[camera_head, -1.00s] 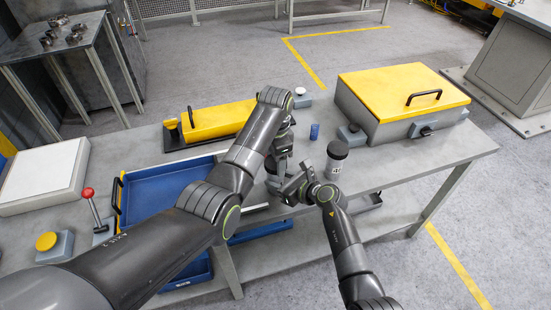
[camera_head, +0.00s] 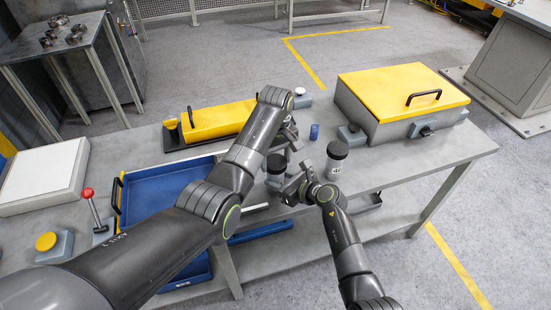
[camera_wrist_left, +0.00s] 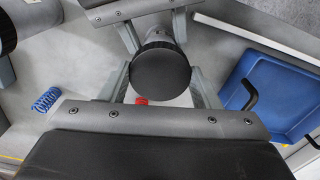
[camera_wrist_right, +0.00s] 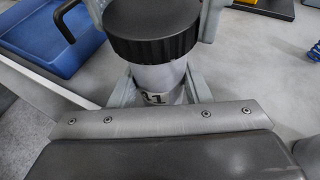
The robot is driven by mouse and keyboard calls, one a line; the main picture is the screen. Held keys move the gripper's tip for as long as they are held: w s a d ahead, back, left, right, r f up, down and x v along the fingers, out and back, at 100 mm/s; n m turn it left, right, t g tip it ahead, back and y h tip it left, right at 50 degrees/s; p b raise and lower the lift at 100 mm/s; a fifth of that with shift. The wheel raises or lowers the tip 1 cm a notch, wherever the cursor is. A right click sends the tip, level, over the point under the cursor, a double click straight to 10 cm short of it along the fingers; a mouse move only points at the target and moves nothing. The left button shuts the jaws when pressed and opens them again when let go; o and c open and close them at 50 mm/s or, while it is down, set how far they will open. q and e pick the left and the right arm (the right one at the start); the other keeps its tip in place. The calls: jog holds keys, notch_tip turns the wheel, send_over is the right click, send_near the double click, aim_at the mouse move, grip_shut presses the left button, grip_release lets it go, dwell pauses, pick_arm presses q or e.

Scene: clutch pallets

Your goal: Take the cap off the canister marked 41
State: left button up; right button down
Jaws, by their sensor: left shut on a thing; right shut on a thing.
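A grey canister (camera_head: 273,181) with a ribbed black cap (camera_head: 277,163) stands near the bench's front edge. Its label, partly hidden in the right wrist view (camera_wrist_right: 155,98), ends in 1; the first digit is unclear. My left gripper (camera_head: 284,150) is shut on the cap from above; the cap shows between its fingers in the left wrist view (camera_wrist_left: 160,72). My right gripper (camera_head: 284,186) is shut on the canister's body below the cap. The cap is directly over the body in the right wrist view (camera_wrist_right: 152,30); I cannot tell whether there is a gap.
Another black-capped canister (camera_head: 336,163) stands close to the right; its label is unclear. A blue spring (camera_head: 314,131) lies behind it. A yellow-lidded box (camera_head: 400,97) is at the right, a blue tray (camera_head: 165,195) at the left, a yellow-topped block (camera_head: 215,119) behind.

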pick_arm(q)
jog(key=n, duration=1.1)
jog(key=shift+r, duration=0.1)
jog(key=n, duration=0.5)
jog(key=shift+w, duration=0.1)
jog(key=shift+r, duration=0.15)
jog(key=shift+r, duration=0.95)
